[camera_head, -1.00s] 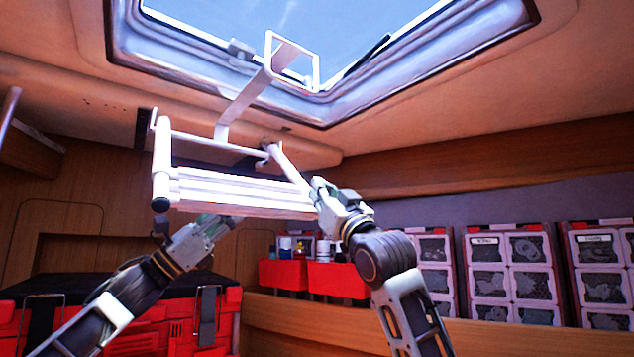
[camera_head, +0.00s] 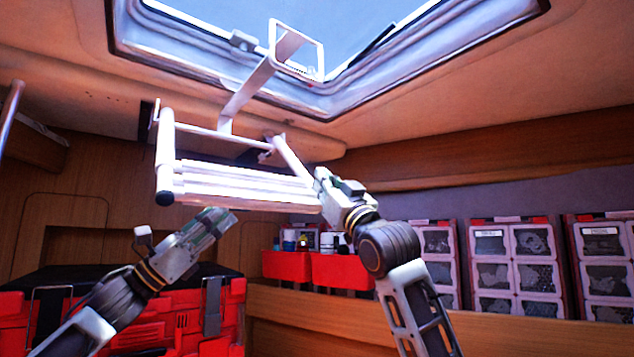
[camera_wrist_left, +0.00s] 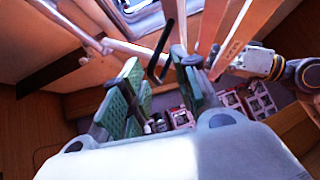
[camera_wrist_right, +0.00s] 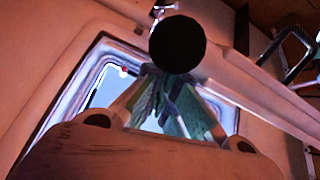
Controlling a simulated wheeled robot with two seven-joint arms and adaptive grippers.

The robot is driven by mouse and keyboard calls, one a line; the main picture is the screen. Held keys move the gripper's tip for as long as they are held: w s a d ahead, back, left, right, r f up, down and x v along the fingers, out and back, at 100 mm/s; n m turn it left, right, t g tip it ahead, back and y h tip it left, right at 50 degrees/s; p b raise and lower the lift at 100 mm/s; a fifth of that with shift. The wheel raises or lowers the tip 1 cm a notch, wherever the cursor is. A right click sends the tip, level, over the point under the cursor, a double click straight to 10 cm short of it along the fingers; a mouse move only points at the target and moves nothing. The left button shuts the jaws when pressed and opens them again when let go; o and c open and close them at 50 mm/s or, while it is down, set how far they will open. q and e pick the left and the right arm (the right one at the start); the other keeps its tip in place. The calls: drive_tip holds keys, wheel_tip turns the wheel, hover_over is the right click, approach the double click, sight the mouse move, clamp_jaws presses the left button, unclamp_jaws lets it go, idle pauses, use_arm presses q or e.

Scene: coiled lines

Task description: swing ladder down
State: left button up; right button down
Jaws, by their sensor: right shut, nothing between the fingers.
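The white folded ladder (camera_head: 245,182) hangs below the open hatch, its rails and bunched rungs tilted, with a black end cap on the left rail. My left gripper (camera_head: 222,220) is below the ladder, apart from it; in the left wrist view its green-padded fingers (camera_wrist_left: 155,88) are spread with nothing held. My right gripper (camera_head: 320,180) is at the lower end of the ladder's right rail; whether it touches is unclear. In the right wrist view a round black end cap (camera_wrist_right: 177,44) covers part of the shut, empty fingers (camera_wrist_right: 165,85).
The hatch frame (camera_head: 440,75) is overhead, with a white hooked bracket (camera_head: 250,98) reaching down from it. Red bins (camera_head: 342,271) with bottles stand behind. A red case (camera_head: 190,325) is at lower left. Caged storage boxes (camera_head: 515,260) line the right.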

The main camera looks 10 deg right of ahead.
use_arm(q)
drive_tip(key=v, duration=0.7)
drive_tip(key=shift+s+a, duration=0.15)
drive_tip(key=shift+a, duration=0.1)
drive_tip(key=shift+r, duration=0.1)
idle(0.4)
